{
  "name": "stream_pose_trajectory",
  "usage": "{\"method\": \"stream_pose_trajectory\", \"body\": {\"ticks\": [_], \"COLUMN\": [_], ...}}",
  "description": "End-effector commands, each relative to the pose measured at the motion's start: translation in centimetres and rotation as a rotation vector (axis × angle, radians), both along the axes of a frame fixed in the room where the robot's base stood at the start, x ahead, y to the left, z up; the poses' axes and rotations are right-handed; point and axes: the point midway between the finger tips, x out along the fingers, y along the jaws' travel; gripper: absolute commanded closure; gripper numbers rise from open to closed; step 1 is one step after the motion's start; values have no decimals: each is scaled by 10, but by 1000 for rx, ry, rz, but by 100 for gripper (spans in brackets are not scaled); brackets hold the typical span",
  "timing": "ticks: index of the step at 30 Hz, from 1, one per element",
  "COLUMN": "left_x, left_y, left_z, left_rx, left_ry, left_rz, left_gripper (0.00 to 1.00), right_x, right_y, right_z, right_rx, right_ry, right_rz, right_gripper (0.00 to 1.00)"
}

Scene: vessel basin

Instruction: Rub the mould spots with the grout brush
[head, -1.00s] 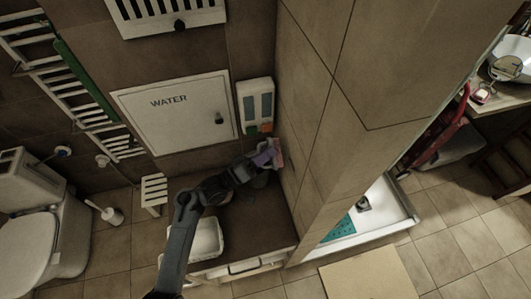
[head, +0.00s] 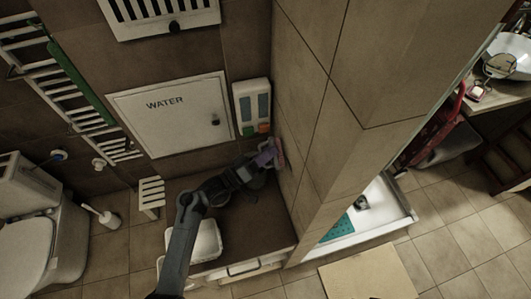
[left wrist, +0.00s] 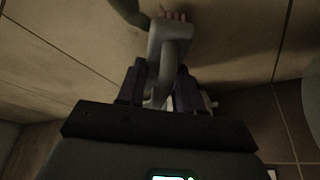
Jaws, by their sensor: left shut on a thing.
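My left gripper (head: 264,157) is shut on the grout brush (head: 278,150) beside the tiled wall of the pillar, above the dark counter. In the left wrist view the brush (left wrist: 171,48) is grey with a looped handle between the fingers of the gripper (left wrist: 160,92). Its pinkish bristles (left wrist: 175,16) are at or very near the beige tiles; contact is hard to tell. A dark greenish shape (left wrist: 130,10) shows at the upper left of that view; I cannot tell if it is a mould spot. No mould spot is clear in the head view. My right gripper is not in view.
A dispenser (head: 252,107) hangs on the back wall just above the gripper, beside the WATER hatch (head: 172,112). The tiled pillar (head: 325,130) bounds the right side. A toilet (head: 40,220) is at left.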

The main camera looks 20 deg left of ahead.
Motion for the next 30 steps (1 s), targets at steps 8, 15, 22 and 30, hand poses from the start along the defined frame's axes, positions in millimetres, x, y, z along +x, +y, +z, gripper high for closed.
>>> {"method": "stream_pose_trajectory", "body": {"ticks": [8,15,22,30], "left_x": [3,2,-9,-26], "left_y": [-5,-6,-14,-25], "left_z": [0,1,2,2], "left_rx": [0,0,-1,1], "left_ry": [0,0,2,1], "left_rz": [0,0,-1,0], "left_gripper": [89,89,89,89], "right_x": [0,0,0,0], "right_y": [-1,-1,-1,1], "right_z": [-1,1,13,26], "right_rx": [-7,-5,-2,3], "right_ry": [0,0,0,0], "right_rz": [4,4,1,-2], "right_gripper": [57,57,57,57]}}
